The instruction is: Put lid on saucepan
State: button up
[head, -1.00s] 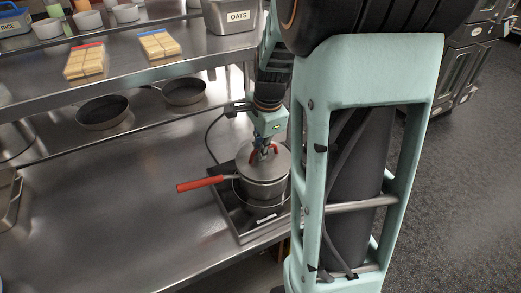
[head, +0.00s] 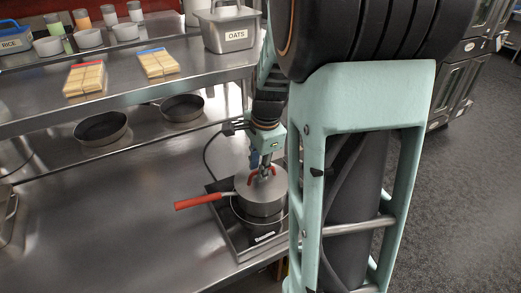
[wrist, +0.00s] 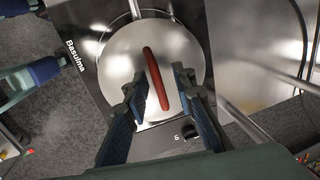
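The saucepan (head: 262,209) stands on the black hob (head: 233,238), with its red handle (head: 198,201) pointing left. The round silver lid (head: 276,187) lies over the top of the saucepan and looks about level; its red handle shows in the wrist view (wrist: 156,75). My gripper (head: 264,167) is just above the lid. In the wrist view my gripper's two fingers (wrist: 161,86) are apart, one on each side of the lid's handle, with gaps between. The lid hides the pan's inside.
The steel counter (head: 120,230) is clear left of the hob. Two dark pans (head: 100,128) sit on the lower shelf behind. The upper shelf holds an oats bin (head: 230,38), sandwich-like stacks (head: 158,64) and small bowls (head: 88,38). The shelf edge is close behind my arm.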

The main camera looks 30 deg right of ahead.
aim_at(263, 187)
notch_tip(263, 187, up, 12)
jog(key=s, duration=0.2)
jog(key=shift+s+b, duration=0.2)
jog(key=shift+b, duration=0.15)
jog(key=shift+d, duration=0.1)
